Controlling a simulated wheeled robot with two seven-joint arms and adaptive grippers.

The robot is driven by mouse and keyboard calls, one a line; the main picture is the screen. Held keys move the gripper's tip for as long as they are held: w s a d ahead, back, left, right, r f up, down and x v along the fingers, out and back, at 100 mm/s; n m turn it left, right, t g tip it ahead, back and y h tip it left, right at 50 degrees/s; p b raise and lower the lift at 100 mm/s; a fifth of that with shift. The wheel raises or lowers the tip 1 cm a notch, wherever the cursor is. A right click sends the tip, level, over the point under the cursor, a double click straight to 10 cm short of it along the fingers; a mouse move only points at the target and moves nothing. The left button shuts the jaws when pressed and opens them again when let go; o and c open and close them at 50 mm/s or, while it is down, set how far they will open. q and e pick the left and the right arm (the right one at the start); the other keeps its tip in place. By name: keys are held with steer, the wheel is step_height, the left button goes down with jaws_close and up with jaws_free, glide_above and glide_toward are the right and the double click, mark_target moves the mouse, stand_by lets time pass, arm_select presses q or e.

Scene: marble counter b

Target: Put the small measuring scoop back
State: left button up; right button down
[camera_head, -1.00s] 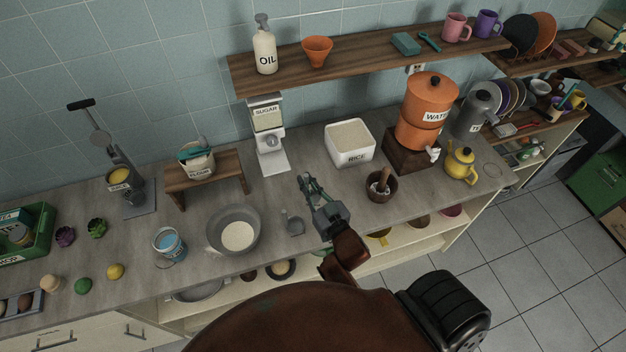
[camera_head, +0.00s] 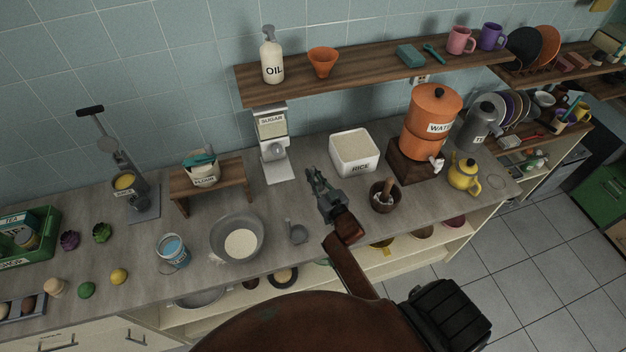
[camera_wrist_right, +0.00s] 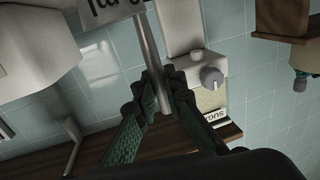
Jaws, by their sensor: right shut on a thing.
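My right gripper (camera_head: 316,177) is above the counter between the sugar dispenser (camera_head: 273,140) and the rice box (camera_head: 352,152). In the right wrist view its fingers (camera_wrist_right: 160,100) are closed on a thin grey metal handle, which I take to be the small measuring scoop (camera_wrist_right: 146,42). A white part with dark lettering shows by the handle at the top edge; the rest is cut off. In the head view the held scoop is too small to make out. A grey ladle-like scoop (camera_head: 298,234) lies on the counter beside the wide bowl (camera_head: 222,252). My left gripper is out of view.
A wall shelf (camera_head: 380,82) with an oil bottle (camera_head: 272,58) and an orange funnel (camera_head: 322,63) hangs behind. A mortar (camera_head: 383,198), a water dispenser (camera_head: 428,128) and a yellow kettle (camera_head: 464,177) stand to the right. Bare counter lies around the grey scoop.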

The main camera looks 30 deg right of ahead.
steer(key=shift+a+f, duration=0.1)
steer(key=shift+f, duration=1.25)
steer(key=c, duration=2)
jaws_free()
steer(key=shift+f, duration=0.15)
steer(key=shift+r, duration=0.2)
steer(key=shift+s+a+b, duration=0.15)
steer(key=shift+s+b, duration=0.05)
steer(key=shift+s, duration=2.85)
steer(key=shift+s+a+b, duration=0.1)
steer(key=shift+s+b, duration=0.1)
steer(key=shift+s, duration=2.8)
